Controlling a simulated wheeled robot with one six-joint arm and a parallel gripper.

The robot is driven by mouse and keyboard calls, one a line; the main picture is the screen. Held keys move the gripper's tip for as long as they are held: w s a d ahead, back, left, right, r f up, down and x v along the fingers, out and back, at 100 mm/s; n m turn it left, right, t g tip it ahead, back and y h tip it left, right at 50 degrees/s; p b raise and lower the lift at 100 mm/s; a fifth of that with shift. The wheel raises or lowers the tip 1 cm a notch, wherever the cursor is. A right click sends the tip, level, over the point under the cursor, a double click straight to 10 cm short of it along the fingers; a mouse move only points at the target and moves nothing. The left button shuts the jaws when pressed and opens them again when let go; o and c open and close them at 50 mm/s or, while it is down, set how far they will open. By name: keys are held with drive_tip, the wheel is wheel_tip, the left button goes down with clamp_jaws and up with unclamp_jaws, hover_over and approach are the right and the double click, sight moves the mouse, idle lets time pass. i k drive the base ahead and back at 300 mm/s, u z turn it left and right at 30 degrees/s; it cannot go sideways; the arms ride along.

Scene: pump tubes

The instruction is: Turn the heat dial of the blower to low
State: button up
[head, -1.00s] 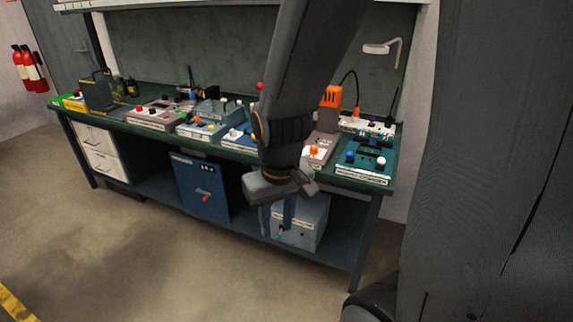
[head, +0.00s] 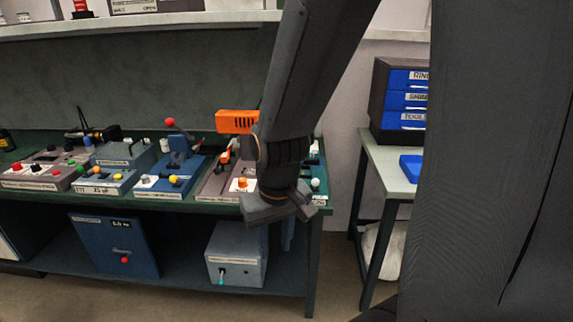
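An orange blower (head: 237,121) stands toward the right end of the green workbench, over a grey base panel (head: 215,185). An orange knob (head: 241,184) sits at the front of that panel. I cannot tell whether it is the heat dial, and the markings are too small to read. My arm hides part of the blower's right side.
A blue panel with a red-knobbed lever (head: 170,123) stands left of the blower, with more panels farther left. A blue box (head: 110,246) and a grey box (head: 237,254) sit on the lower shelf. A side table (head: 392,170) with a drawer cabinet (head: 380,98) stands right.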

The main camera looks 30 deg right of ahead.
sight(242, 181)
drive_tip(key=z, duration=0.65)
drive_tip(key=i, duration=1.1)
drive_tip(key=z, duration=0.05)
